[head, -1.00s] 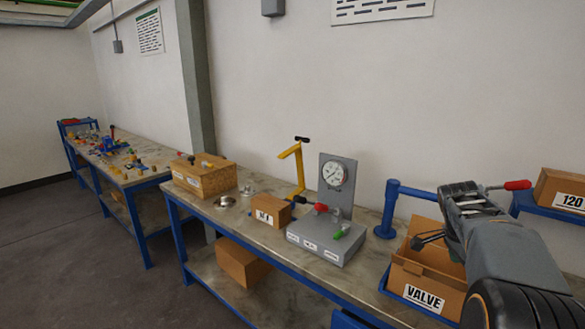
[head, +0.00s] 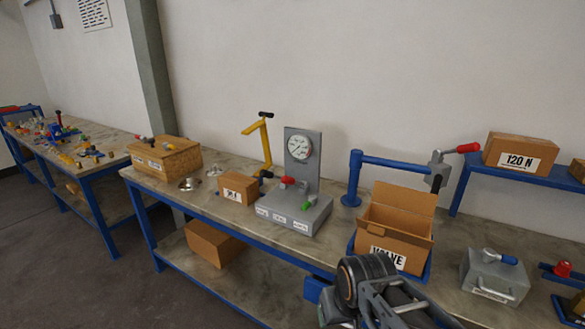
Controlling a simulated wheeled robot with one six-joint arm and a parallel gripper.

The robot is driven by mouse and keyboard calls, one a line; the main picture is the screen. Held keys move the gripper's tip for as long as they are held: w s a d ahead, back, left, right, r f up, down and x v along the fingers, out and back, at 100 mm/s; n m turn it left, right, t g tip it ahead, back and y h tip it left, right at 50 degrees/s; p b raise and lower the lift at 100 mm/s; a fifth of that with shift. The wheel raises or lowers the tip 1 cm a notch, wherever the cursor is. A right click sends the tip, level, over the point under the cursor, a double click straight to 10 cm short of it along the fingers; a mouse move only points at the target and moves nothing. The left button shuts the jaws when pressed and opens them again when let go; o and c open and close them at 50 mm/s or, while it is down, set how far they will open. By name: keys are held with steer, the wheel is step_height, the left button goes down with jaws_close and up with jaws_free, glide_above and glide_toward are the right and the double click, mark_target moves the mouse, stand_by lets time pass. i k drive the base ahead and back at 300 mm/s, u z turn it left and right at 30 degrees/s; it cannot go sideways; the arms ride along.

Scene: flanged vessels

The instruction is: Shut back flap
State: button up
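The cardboard box labelled VALVE (head: 388,256) stands in a blue holder on the bench, right of centre. Its back flap (head: 404,196) stands up, leaning slightly back, and the top is open behind the front edge. I cannot tell clearly how the side flaps lie. My gripper (head: 392,308) seems to be the grey and dark metal end at the bottom of the view, in front of and below the box. It looks apart from the back flap. Its fingertips are not clear, so I cannot tell whether it is open or shut.
A blue post with a swing arm (head: 395,163) and red-handled clamp (head: 440,165) stands close behind the box. A gauge stand (head: 298,190) is to the left. A grey case (head: 494,276) is to the right. A blue shelf (head: 520,176) carries the 120 N box (head: 518,152).

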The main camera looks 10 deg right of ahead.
mark_target(419, 202)
steer(key=u, duration=0.55)
steer(key=i, duration=0.45)
steer(key=z, duration=1.8)
